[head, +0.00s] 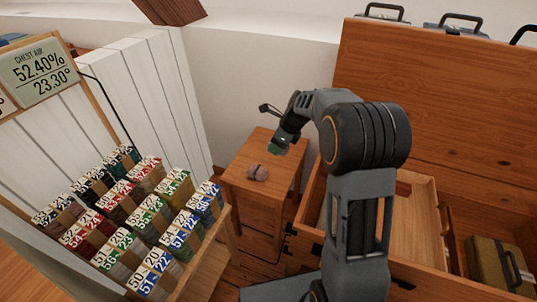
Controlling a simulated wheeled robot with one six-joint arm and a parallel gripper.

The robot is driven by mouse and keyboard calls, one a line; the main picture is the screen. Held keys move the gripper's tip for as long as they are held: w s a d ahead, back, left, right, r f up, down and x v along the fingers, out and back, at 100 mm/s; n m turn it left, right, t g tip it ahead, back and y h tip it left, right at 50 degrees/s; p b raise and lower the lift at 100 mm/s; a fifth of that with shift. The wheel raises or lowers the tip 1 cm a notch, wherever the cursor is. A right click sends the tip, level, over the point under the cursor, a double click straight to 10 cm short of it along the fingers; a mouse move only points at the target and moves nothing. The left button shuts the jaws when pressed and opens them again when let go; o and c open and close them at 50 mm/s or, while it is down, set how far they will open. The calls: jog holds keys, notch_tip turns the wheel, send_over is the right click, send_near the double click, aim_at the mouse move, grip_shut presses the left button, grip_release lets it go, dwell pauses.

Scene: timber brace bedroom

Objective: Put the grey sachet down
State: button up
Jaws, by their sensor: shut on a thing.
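My gripper (277,145) hangs above the small wooden side table, pointing down and to the left. It is shut on a small grey-green thing (273,149), which I take to be the grey sachet. Little of it shows, and its outline merges with the fingertips. I cannot tell how high the held thing is above the table.
A rack of numbered, coloured packets (130,215) stands at the left, under a display sign (40,72). A large open wooden chest (425,130) fills the right, with a tray (415,225) and an olive case (495,265) inside. The table's right half is clear.

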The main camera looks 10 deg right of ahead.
jog(key=w+f+b, duration=0.1)
jog(key=w+f, duration=0.1)
jog(key=w, duration=0.1)
jog(key=w+f+b, duration=0.1)
jog(key=w+f, duration=0.2)
jog(key=w+f+b, duration=0.1)
jog(key=w+f, duration=0.1)
jog(key=w, duration=0.1)
jog(key=shift+w+a+f, duration=0.25)
jog(key=shift+a+f, duration=0.15)
jog(key=shift+w+f+b, duration=0.15)
jog(key=shift+f+b, duration=0.15)
jog(key=shift+b, duration=0.1)
notch_tip(320, 180, down, 3)
jog(key=shift+b, duration=0.65)
jog(key=o, duration=1)
